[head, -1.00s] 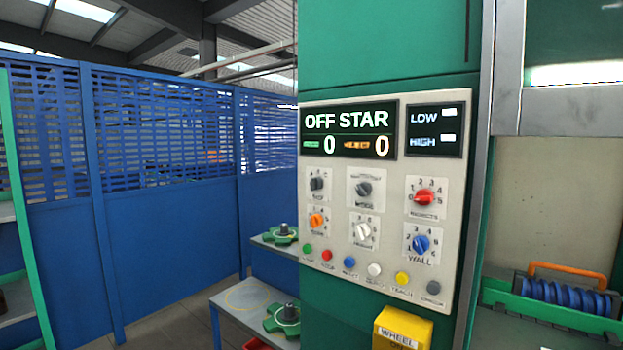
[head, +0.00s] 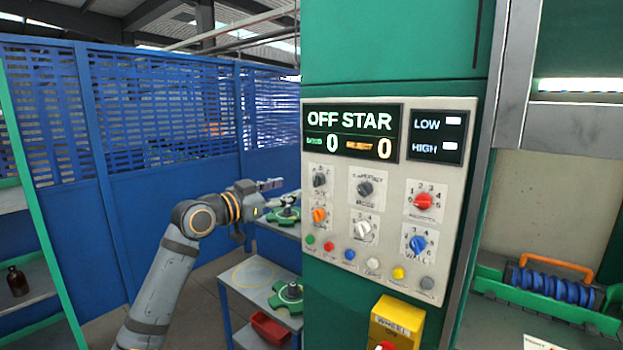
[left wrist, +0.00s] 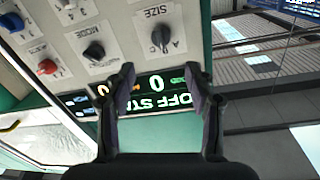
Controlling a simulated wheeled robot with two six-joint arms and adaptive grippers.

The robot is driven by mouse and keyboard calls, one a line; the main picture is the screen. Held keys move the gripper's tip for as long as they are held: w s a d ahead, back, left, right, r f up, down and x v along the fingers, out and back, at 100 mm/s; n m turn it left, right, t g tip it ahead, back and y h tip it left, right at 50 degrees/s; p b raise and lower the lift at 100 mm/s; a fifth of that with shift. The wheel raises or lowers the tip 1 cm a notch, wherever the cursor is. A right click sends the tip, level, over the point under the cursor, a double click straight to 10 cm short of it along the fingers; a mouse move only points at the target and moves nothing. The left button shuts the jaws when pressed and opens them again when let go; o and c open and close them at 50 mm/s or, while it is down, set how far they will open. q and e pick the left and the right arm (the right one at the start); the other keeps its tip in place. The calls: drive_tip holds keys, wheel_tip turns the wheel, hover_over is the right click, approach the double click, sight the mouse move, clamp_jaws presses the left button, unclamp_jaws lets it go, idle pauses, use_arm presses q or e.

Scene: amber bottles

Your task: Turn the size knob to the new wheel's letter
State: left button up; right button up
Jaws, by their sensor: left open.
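The size knob (head: 319,180) is a dark knob at the upper left of the control panel (head: 390,278). In the left wrist view the size knob (left wrist: 161,36) sits under the label SIZE, with letters A and C readable beside it; its exact setting is unclear. My left gripper (head: 271,184) is left of the panel in the head view, pointing right. In the wrist view its open fingers (left wrist: 160,75) frame the display edge below the knob, apart from it and empty. Green star wheels sit on an upper shelf (head: 286,214) and lower shelf (head: 289,294); no letter is readable on them.
The mode knob (head: 364,188) is right of the size knob, and an orange knob (head: 319,215) is below it. The display (head: 350,132) reads OFF STAR. A yellow WHEEL box (head: 397,325) juts out below. A blue fence (head: 180,215) stands behind my left arm.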

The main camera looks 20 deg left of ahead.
sight(314, 181)
use_arm(q)
drive_tip(key=p+x, duration=0.5)
drive_tip(key=x, duration=0.4)
drive_tip(key=shift+w, duration=0.4)
drive_tip(key=shift+w+d+f, duration=0.15)
drive_tip(key=shift+w+d, duration=0.05)
drive_tip(key=shift+w, duration=0.25)
drive_tip(key=shift+c, duration=0.2)
clamp_jaws()
